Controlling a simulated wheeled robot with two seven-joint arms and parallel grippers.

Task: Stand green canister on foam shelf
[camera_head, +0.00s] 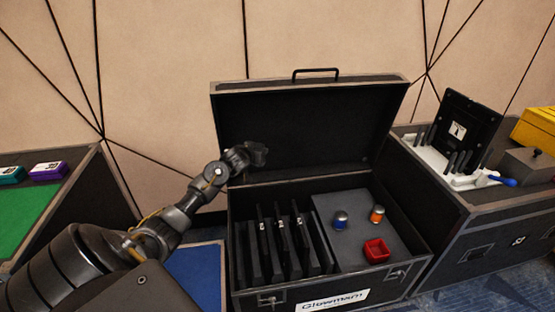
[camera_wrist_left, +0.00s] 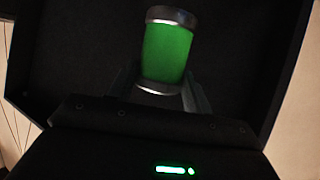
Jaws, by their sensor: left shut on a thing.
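The green canister (camera_wrist_left: 167,50) has silver end caps and shows in the left wrist view, between the fingers of my left gripper (camera_wrist_left: 160,92). My left gripper is shut on it. In the head view my left gripper (camera_head: 258,153) is in front of the open case lid, above the left part of the case; the canister cannot be made out there. The foam shelf (camera_head: 345,245) is the grey block in the right part of the case. A blue canister (camera_head: 340,220) and an orange canister (camera_head: 377,214) stand on it. My right gripper is not in view.
A red square cup (camera_head: 376,251) sits on the foam near its front right. Black upright panels (camera_head: 280,245) fill the case's left part. The raised lid (camera_head: 310,120) stands behind. A right-hand case (camera_head: 500,215) holds tools, a dark panel and a grey box.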

